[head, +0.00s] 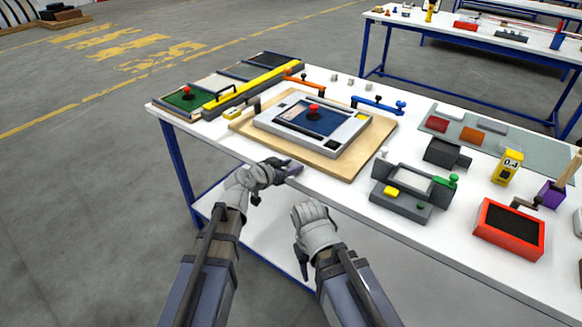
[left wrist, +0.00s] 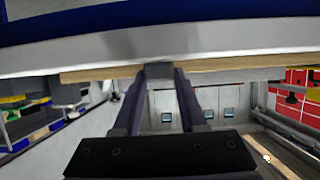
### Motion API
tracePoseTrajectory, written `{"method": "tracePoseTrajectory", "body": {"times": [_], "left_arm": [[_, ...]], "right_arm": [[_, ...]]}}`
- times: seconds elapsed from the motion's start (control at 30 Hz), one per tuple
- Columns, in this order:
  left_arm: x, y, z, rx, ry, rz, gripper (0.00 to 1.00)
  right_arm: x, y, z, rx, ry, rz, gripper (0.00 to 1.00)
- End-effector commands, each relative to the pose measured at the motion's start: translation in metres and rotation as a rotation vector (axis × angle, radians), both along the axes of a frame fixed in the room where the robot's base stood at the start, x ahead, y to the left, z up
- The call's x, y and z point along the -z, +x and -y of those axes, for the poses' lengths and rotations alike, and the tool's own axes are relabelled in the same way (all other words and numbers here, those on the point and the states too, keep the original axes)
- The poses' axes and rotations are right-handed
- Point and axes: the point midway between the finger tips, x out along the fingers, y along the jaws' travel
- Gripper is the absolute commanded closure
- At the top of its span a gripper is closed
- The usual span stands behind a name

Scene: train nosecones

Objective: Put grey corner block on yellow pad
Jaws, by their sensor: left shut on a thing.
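My left gripper (head: 288,169) is at the table's front edge, just in front of the wooden board. In the left wrist view its two dark fingers are shut on a small grey block (left wrist: 159,71), which looks like the grey corner block. The block appears against the board's edge; whether they touch is unclear. A small yellow patch (head: 361,115) shows at the right corner of the grey frame on the board and may be the yellow pad. My right gripper (head: 303,264) hangs low before the table, its jaws unclear.
The grey frame (head: 345,146) with a blue panel and red knob sits on the wooden board (head: 376,142). Small grey blocks (head: 350,84) stand behind it. A grey fixture (head: 400,204), an orange-red tray (head: 483,217) and a yellow box (head: 507,167) stand to the right.

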Motion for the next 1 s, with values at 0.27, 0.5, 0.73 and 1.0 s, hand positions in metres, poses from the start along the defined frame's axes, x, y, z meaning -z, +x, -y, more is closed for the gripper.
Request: {"method": "tracePoseTrajectory", "body": {"times": [0.27,0.5,0.73,1.0], "left_arm": [[0.002,0.000,0.000,0.000,0.000,0.000,0.36],[0.002,0.000,0.000,0.000,0.000,0.000,0.29],[-0.001,-0.005,-0.004,-0.001,0.000,0.000,0.29],[-0.015,-0.036,-0.023,-0.002,0.000,0.000,0.29]], "right_arm": [[0.002,0.000,0.000,0.000,0.000,0.000,0.50],[0.002,0.000,0.000,0.000,0.000,0.000,0.50],[-0.001,0.000,0.000,0.000,0.000,0.000,0.50],[-0.015,0.000,0.000,0.000,0.000,0.000,0.50]]}}
